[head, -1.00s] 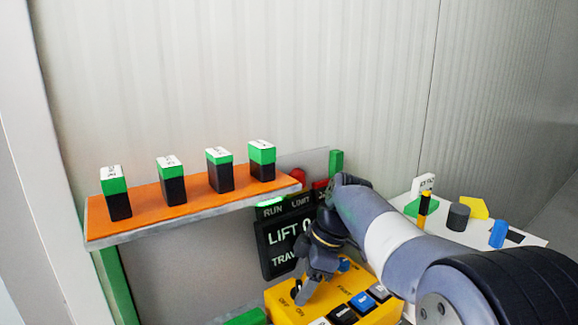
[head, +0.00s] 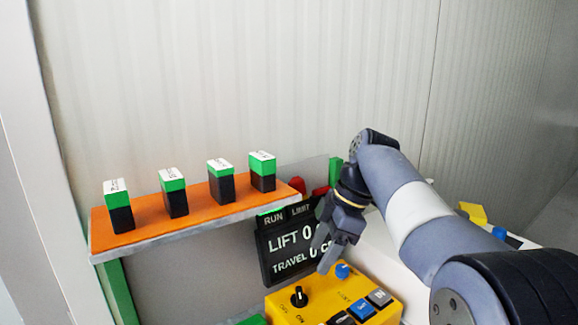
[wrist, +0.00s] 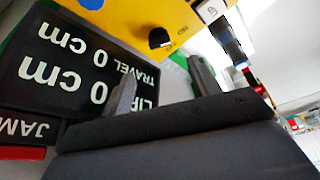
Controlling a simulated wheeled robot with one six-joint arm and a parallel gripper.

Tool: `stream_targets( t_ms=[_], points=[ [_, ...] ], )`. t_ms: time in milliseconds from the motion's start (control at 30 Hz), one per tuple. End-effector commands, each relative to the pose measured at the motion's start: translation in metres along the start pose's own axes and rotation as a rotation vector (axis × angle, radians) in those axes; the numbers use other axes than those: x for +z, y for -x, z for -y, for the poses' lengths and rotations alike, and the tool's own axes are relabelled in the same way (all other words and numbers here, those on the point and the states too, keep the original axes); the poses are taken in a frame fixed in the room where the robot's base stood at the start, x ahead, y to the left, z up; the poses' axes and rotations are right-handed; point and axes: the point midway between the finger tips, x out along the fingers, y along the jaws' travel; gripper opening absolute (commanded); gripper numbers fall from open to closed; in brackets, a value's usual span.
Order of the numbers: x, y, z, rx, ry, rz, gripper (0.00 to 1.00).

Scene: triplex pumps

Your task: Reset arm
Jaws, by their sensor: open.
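My gripper (head: 332,250) is open and empty in the head view. It points down, above the back of the yellow control box (head: 330,292) and in front of the black display (head: 285,250). My arm reaches in from the right. The box carries a black knob (head: 299,297), a blue knob (head: 342,271) and several push buttons. The display reads LIFT 0 and TRAVEL 0. In the wrist view the two fingers (wrist: 160,85) stand apart, with the display (wrist: 70,65) and the yellow box (wrist: 150,20) beyond them.
An orange shelf (head: 146,222) at the left bears several black blocks with green and white tops. A white table (head: 385,246) at the right is partly hidden by my arm; a yellow piece (head: 472,212) shows there. The wall above the shelf is bare.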

Motion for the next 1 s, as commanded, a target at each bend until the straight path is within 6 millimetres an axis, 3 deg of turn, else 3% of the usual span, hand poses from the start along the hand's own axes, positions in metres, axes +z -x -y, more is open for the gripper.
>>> stream_targets(
  t_ms=[33, 100, 567, 1000],
  points=[
    [-0.001, 0.013, -0.001, 0.003, 0.0, 0.0, 0.58],
    [0.001, -0.013, 0.001, -0.006, 0.0, -0.001, 0.58],
    [0.0, -0.105, 0.001, -0.005, 0.0, 0.0, 0.58],
    [0.001, -0.104, 0.003, 0.136, -0.326, 0.001, 0.58]
  ],
)
